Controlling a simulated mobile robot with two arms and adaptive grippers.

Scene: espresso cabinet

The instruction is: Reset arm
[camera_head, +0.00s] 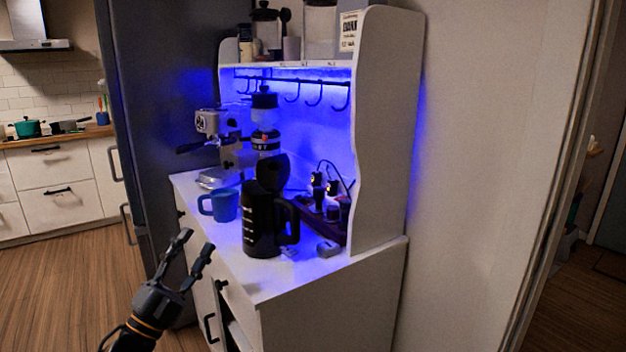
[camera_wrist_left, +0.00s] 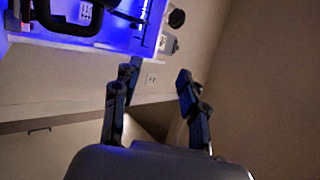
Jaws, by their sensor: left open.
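My left gripper (camera_head: 191,250) is open and empty in the head view, in front of the white cabinet's (camera_head: 332,291) left front side. Its two fingers point up and stand apart. In the left wrist view the open fingers (camera_wrist_left: 157,82) have nothing between them, with the cabinet top's edge beyond. The blue mug (camera_head: 224,205) and the black kettle (camera_head: 264,222) stand upright on the cabinet top, apart from the gripper. My right gripper does not show in either view.
An espresso machine (camera_head: 221,134) and a coffee grinder (camera_head: 266,140) stand at the back of the cabinet top. Hooks (camera_head: 314,95) hang under the shelf. A dark refrigerator (camera_head: 165,90) stands to the left. The wooden floor (camera_head: 60,290) at left is clear.

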